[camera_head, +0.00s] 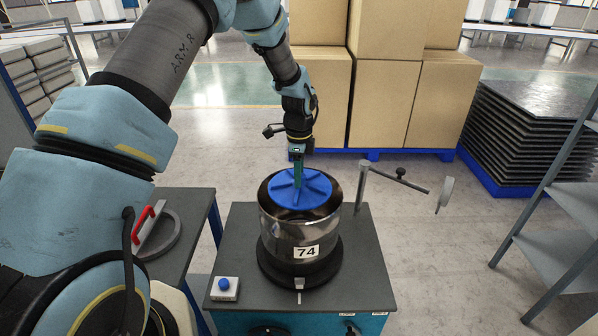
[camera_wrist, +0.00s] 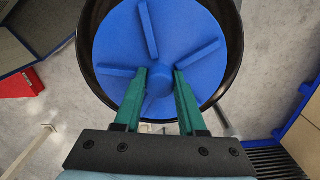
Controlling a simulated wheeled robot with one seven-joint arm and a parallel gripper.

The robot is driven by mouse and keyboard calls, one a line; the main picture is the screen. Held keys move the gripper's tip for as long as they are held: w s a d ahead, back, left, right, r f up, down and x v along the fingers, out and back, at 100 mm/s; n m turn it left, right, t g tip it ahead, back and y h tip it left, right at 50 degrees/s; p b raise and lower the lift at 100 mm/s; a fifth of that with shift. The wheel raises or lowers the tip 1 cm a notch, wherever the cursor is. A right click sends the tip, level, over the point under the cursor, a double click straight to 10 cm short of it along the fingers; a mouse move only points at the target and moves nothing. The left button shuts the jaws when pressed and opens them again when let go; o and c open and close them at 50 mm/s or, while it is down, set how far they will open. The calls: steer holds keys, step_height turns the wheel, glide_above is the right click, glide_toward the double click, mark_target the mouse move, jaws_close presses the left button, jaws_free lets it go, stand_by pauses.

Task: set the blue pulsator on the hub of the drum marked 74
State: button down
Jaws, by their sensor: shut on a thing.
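The blue pulsator (camera_head: 313,193), a ribbed round disc, is at the mouth of the drum marked 74 (camera_head: 281,237). My gripper (camera_head: 298,180) is above it, with its green fingers shut on the raised middle of the disc. In the wrist view the pulsator (camera_wrist: 112,45) nearly fills the drum's dark rim (camera_wrist: 236,40), and my gripper's fingertips (camera_wrist: 161,73) flank its centre boss. The disc hides the hub and most of the drum's inside. I cannot tell whether the disc touches the hub.
The drum stands on a dark-topped bench (camera_head: 357,277) with a blue button box (camera_head: 224,288) at front left. A post with a jointed arm (camera_head: 395,179) stands close right of the drum. A side table (camera_head: 185,262) holds a red-handled disc (camera_head: 158,232). Cartons (camera_head: 385,100) stand behind.

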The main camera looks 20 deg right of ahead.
steer(key=shift+f+b, duration=0.65)
steer(key=shift+f, duration=1.85)
steer(key=shift+f+b, duration=4.55)
steer(key=shift+f, duration=3.05)
steer(key=shift+c, duration=2)
jaws_free()
steer(key=shift+r+p, duration=1.1)
steer(key=shift+r, duration=7.75)
